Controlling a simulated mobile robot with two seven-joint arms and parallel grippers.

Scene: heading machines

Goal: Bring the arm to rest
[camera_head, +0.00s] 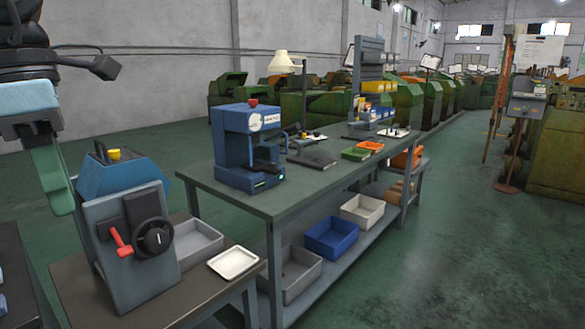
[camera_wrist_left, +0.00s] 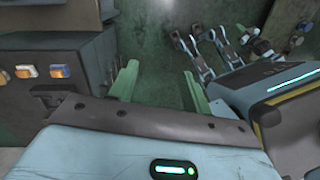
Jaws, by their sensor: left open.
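My left gripper (camera_head: 54,182) hangs at the far left in the head view, its green finger pointing down over the floor side of a blue-grey machine. In the left wrist view my left gripper (camera_wrist_left: 160,88) shows two green fingers spread apart with nothing between them. Behind the fingers is dark green floor. The left arm is bent, with dark links at the top left corner of the head view. My right gripper is in neither view.
The blue-grey machine (camera_head: 133,240) with a red lever stands close to the left gripper. A white tray (camera_head: 233,262) lies beside it. A long workbench (camera_head: 290,190) carries a blue press (camera_head: 247,145). Open green floor (camera_head: 470,240) lies to the right.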

